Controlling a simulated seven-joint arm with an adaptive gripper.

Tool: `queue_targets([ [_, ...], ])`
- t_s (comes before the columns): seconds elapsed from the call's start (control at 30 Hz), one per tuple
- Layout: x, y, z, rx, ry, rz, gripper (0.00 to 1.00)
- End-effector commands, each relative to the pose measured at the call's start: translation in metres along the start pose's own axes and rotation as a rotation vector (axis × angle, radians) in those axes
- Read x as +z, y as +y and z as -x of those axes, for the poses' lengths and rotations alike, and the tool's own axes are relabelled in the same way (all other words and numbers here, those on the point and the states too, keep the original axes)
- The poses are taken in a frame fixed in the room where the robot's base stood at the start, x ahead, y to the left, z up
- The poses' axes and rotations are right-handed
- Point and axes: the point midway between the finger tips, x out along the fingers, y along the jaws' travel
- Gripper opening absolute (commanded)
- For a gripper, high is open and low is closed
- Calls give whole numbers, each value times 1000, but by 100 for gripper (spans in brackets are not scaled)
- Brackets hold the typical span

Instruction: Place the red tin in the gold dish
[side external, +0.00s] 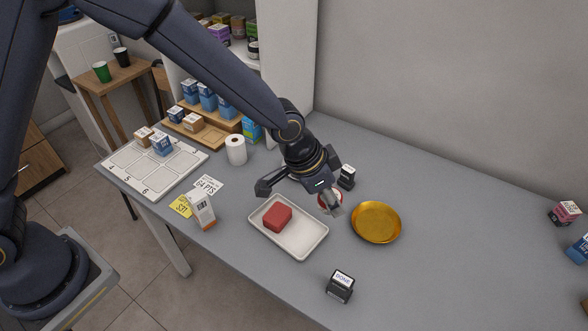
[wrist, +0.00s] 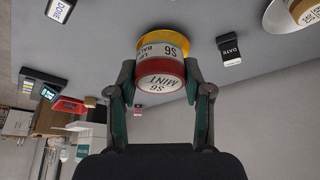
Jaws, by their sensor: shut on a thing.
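The red tin (wrist: 168,67) has a white label and a pale lettered end, and it is clasped between both fingers of my gripper (wrist: 160,92) in the wrist view. In the side external view the tin (side external: 329,199) shows as a red and white round at my gripper (side external: 307,196), left of the gold dish. The gold dish (side external: 376,223) is a shallow round plate on the grey counter and looks empty. In the wrist view its yellow edge (wrist: 142,44) shows behind the tin, which hides the rest. The tin's exact height above the counter is hard to tell.
A white tray (side external: 302,245) with a red block (side external: 277,215) lies left of the dish. A DATE stamp (side external: 347,177) stands behind it and a DONE stamp (side external: 340,286) in front. Counter right of the dish is clear up to small boxes (side external: 565,213).

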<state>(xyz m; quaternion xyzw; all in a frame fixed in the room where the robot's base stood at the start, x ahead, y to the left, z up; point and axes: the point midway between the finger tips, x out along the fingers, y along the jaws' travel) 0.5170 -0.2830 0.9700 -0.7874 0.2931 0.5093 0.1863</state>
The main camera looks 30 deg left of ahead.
Motion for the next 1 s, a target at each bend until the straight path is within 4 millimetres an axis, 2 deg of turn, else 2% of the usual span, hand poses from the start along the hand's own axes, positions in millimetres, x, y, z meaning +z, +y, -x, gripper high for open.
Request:
queue_targets([
  [0.03,0,10,-1,9,-2,-18,15],
  [0.17,-6,19,-9,18,-4,-36,15],
  [0.5,-65,4,-78,17,-4,-35,15],
  [0.7,-77,-2,-127,18,-5,-35,15],
  [1.0,-84,-5,-153,17,-5,-35,15],
])
